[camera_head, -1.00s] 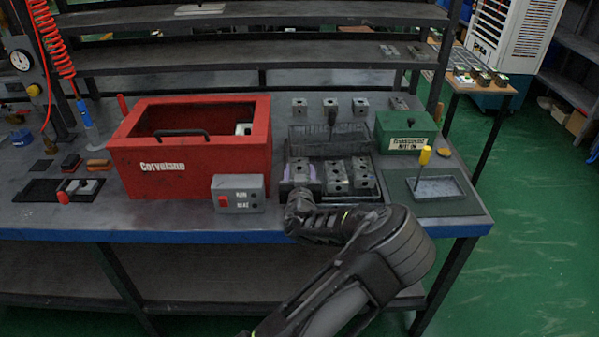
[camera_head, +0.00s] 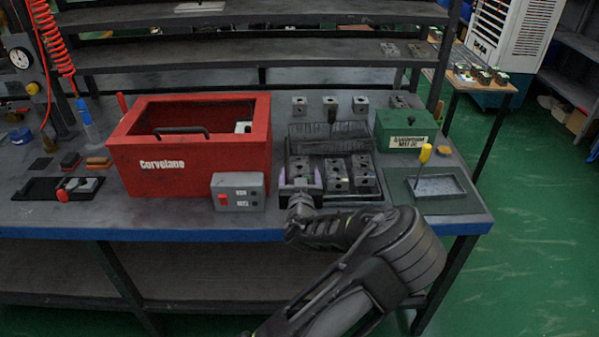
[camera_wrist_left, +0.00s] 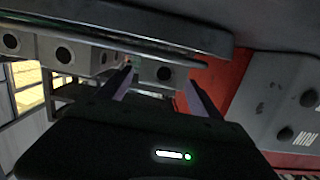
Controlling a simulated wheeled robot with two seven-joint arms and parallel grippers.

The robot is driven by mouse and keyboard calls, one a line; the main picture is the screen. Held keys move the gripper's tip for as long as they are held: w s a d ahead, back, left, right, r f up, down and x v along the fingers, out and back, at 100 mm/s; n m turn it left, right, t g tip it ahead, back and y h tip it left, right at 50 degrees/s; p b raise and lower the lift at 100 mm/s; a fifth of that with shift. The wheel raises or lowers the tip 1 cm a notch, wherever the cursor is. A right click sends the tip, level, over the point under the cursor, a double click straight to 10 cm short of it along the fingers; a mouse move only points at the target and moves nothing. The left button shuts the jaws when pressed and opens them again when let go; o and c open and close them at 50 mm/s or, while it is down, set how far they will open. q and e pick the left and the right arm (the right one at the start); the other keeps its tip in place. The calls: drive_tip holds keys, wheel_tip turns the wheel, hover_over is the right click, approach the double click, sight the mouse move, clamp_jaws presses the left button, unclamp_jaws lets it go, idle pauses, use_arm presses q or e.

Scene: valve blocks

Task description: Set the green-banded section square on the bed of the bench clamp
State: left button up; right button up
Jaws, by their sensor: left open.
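My left gripper (camera_head: 301,181) is open at the leftmost of the grey blocks in the dark tray (camera_head: 379,198) at the bench front. Its purple-lined fingers stand on either side of that block (camera_head: 300,165). In the left wrist view the open fingers (camera_wrist_left: 163,88) show with a bored grey block (camera_wrist_left: 150,73) beyond and between them. A faint greenish tint shows there, but I cannot clearly make out a green band. My right gripper is out of view.
A red open box (camera_head: 190,165) and a grey switch box (camera_head: 238,193) stand left of the tray.

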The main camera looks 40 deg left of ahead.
use_arm(q)
drive_tip(key=v, duration=0.5)
drive_tip(key=shift+s+r+b, duration=0.1)
drive_tip(key=shift+b, duration=0.25)
drive_tip(key=shift+o, duration=0.5)
